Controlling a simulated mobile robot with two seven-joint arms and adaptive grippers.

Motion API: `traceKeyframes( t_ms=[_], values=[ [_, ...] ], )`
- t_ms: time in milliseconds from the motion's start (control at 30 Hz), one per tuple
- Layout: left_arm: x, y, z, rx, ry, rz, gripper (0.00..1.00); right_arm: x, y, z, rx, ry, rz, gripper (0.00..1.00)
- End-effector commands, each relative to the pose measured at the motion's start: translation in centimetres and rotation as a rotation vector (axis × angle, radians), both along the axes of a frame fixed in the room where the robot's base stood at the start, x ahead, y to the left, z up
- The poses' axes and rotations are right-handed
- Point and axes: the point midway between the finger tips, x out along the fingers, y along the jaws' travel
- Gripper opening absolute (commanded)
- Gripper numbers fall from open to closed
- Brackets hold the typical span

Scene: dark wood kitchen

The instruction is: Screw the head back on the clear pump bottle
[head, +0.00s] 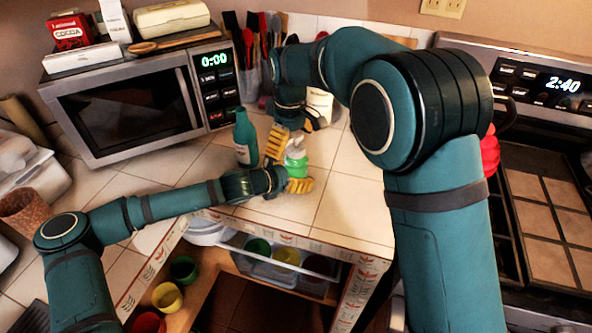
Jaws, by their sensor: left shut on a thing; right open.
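The clear pump bottle (295,165), with green contents, stands upright on the tiled counter near its front edge. My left gripper (291,166) reaches in from the left and is shut on the bottle, with yellow finger pads on either side of it. My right gripper (301,117) hangs above and just behind the bottle, open. Something pale shows at the bottle's top, below my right gripper. It is too small to tell whether this is the pump head or the bare neck.
A dark green bottle (245,138) stands just left of the grippers. A microwave (130,105) is at the back left, and utensils (251,52) and a white container (320,103) are behind. The stove (545,215) is at right. Counter right of the pump bottle is clear.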

Motion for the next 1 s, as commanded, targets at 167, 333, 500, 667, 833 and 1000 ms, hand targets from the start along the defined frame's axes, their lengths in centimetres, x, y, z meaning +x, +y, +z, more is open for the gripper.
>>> traceKeyframes(
  t_ms=[167, 333, 500, 667, 833, 1000],
  values=[
    [0.01, -0.02, 0.08, 0.000, -0.001, 0.000, 0.00, -0.01, 0.01, -0.10, 0.000, 0.000, 0.000, 1.00],
    [0.01, -0.02, 0.08, 0.000, -0.001, 0.000, 0.00, -0.01, 0.01, -0.08, 0.000, 0.000, 0.000, 0.79],
    [0.01, -0.02, 0.08, 0.000, -0.001, 0.000, 0.00, -0.02, 0.02, -0.08, 0.000, 0.001, 0.000, 0.35],
    [0.01, -0.03, 0.09, 0.000, -0.001, 0.000, 0.00, -0.02, 0.02, -0.08, -0.001, 0.001, 0.000, 0.83],
    [0.01, -0.02, 0.08, 0.000, -0.001, 0.000, 0.00, -0.02, 0.02, -0.08, -0.001, 0.001, 0.000, 1.00],
    [0.00, -0.03, 0.08, 0.000, -0.001, 0.000, 0.00, 0.00, 0.01, 0.09, 0.000, 0.000, 0.000, 1.00]
  ],
)
